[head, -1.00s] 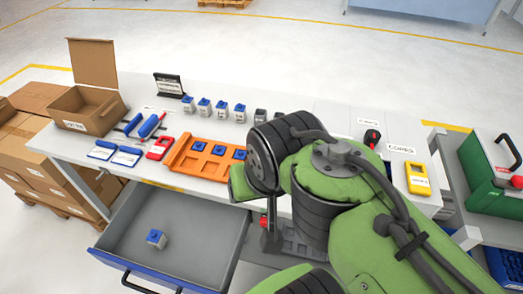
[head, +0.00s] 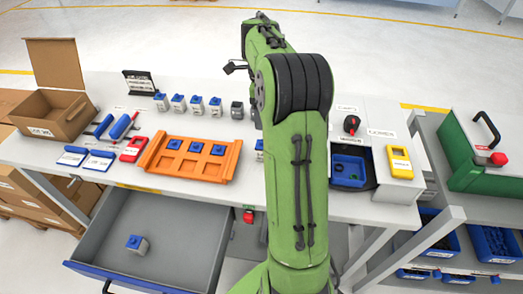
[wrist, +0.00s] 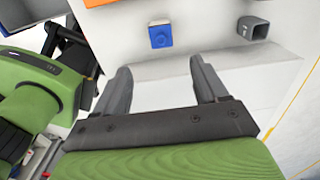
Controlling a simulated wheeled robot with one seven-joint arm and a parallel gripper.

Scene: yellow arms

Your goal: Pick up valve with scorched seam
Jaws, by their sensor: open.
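Several grey valves with blue tops (head: 196,104) stand in a row at the back of the table. More blue-topped pieces (head: 198,147) sit in the orange tray (head: 155,160), and one valve (head: 137,244) lies in the open drawer. Another blue-topped piece (head: 259,147) is partly hidden behind my arm. No scorched seam can be made out on any of them. In the wrist view, my gripper (wrist: 158,72) is open and empty above the white tabletop. A blue-topped valve (wrist: 160,38) lies beyond its fingertips, apart from them.
A dark grey hollow block (wrist: 253,28) is beyond the right finger. An open cardboard box (head: 53,112) is at the left. A recessed blue bin (head: 348,170), a yellow frame (head: 400,162) and a green case (head: 490,155) are at the right. The drawer (head: 100,235) juts out in front.

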